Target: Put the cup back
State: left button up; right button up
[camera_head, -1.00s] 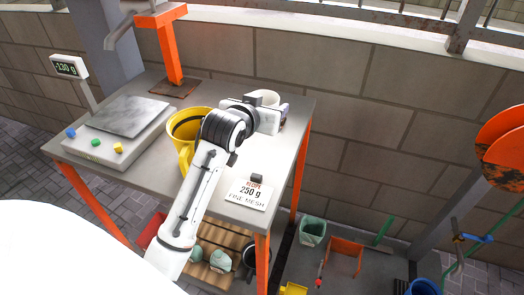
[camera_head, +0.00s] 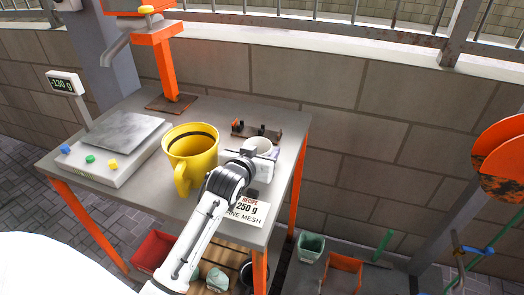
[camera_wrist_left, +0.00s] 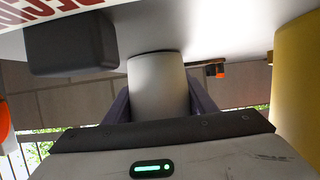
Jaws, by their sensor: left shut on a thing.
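A small whitish cup (camera_head: 257,146) is held in my left gripper (camera_head: 262,153) over the right part of the grey workbench (camera_head: 130,180). In the left wrist view the cup (camera_wrist_left: 158,88) stands between the dark jaws, which are shut on its sides. I cannot tell whether its base touches the bench top. A low brown rack (camera_head: 268,135) with small dark and orange parts lies just behind the cup. My right gripper is not in view.
A big yellow mug (camera_head: 193,145) stands close left of the gripper. A recipe card (camera_head: 250,212) lies in front, partly hidden by my arm. A scale (camera_head: 120,140) and an orange stand (camera_head: 158,70) are farther left. Bins stand below.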

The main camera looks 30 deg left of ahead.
pick_arm(q)
jog(key=shift+f, duration=0.1)
jog(key=o, duration=1.1)
jog(key=v, duration=1.2)
